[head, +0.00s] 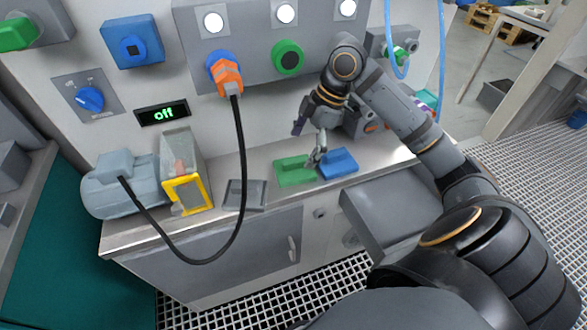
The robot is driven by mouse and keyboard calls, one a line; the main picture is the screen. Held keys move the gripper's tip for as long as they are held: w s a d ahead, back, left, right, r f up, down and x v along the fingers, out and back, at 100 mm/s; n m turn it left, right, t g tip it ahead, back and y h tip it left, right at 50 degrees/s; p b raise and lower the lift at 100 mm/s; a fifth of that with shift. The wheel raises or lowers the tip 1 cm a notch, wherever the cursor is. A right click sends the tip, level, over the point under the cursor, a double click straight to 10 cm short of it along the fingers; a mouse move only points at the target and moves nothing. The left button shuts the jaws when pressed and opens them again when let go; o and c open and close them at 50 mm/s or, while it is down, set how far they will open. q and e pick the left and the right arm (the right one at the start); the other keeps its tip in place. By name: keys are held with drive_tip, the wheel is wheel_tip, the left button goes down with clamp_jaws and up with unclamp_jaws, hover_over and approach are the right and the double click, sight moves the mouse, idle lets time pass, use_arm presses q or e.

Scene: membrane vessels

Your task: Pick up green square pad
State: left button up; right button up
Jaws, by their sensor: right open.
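A green square pad (293,172) lies on the grey counter (232,165). A blue square pad (338,163) lies just to its right. My right gripper (314,158) reaches down from above, with its fingertips at the right edge of the green pad, near the gap between the two pads. Its fingers are apart and hold nothing that I can see. I cannot tell whether a fingertip touches the green pad. My left gripper is not in view.
A grey empty tray (245,195) sits left of the green pad. Further left are a yellow-framed box (188,190) and a grey motor (122,184). A black cable (241,165) hangs from an orange plug (228,77) across the counter's front. A panel with knobs stands behind.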

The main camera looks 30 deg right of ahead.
sight(295, 161)
drive_tip(key=shift+a+f, duration=0.1)
drive_tip(key=shift+f, duration=0.2)
drive_tip(key=x, duration=0.4)
drive_tip(key=shift+w+a+f+b, duration=0.1)
drive_tip(key=shift+f+b, duration=0.2)
drive_tip(key=shift+b, duration=0.05)
drive_tip(key=c, duration=0.9)
drive_tip(key=shift+c, duration=1)
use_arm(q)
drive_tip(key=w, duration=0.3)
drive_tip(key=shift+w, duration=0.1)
